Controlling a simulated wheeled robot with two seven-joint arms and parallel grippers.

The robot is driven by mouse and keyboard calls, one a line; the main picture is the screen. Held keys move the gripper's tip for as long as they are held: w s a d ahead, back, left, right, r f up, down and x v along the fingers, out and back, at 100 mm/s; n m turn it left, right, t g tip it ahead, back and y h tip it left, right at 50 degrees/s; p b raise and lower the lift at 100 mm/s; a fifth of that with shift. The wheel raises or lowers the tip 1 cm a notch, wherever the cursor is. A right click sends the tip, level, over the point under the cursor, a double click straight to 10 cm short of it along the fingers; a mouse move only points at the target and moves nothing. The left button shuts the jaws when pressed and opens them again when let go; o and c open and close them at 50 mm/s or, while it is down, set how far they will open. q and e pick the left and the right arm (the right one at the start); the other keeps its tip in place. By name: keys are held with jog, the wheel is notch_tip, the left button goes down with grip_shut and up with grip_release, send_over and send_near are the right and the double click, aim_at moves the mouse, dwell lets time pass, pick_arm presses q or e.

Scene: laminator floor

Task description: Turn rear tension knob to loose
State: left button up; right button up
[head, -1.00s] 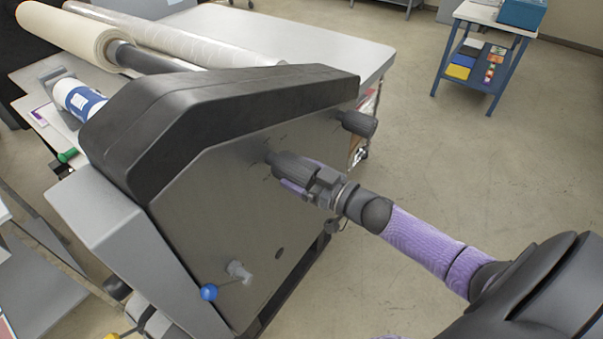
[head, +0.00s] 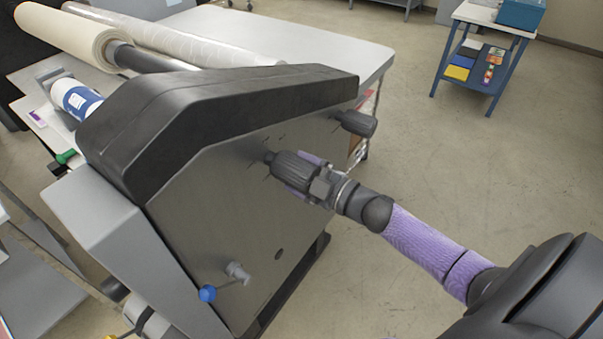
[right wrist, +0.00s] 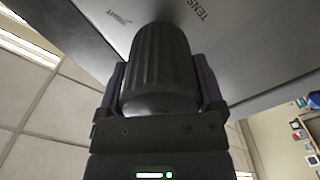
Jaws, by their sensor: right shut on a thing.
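A dark ribbed tension knob (head: 292,170) sticks out from the grey side panel (head: 215,215) of the laminator. My right gripper (head: 302,174) is shut on this knob, with its purple fingers on either side. In the right wrist view the knob (right wrist: 158,65) fills the space between the jaws, its end close to the palm. Panel lettering beside it reads "TENS…" and what looks like "TIGHT"; the rest is hidden. A second dark knob (head: 356,123) stands free farther right on the panel. I cannot read from the labels which knob is the rear one. My left gripper is out of view.
A blue-ended lever (head: 208,292) sits low on the panel. Film rolls (head: 70,35) lie behind the black cover (head: 200,110). A blue cart (head: 487,45) stands at the back right. The floor right of the laminator is open.

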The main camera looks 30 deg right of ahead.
jog(key=shift+n, duration=0.7)
jog(key=o, duration=1)
jog(key=shift+s, duration=0.1)
jog(key=v, duration=0.9)
jog(key=shift+s+d+b, duration=0.2)
jog(key=shift+s+b, duration=0.15)
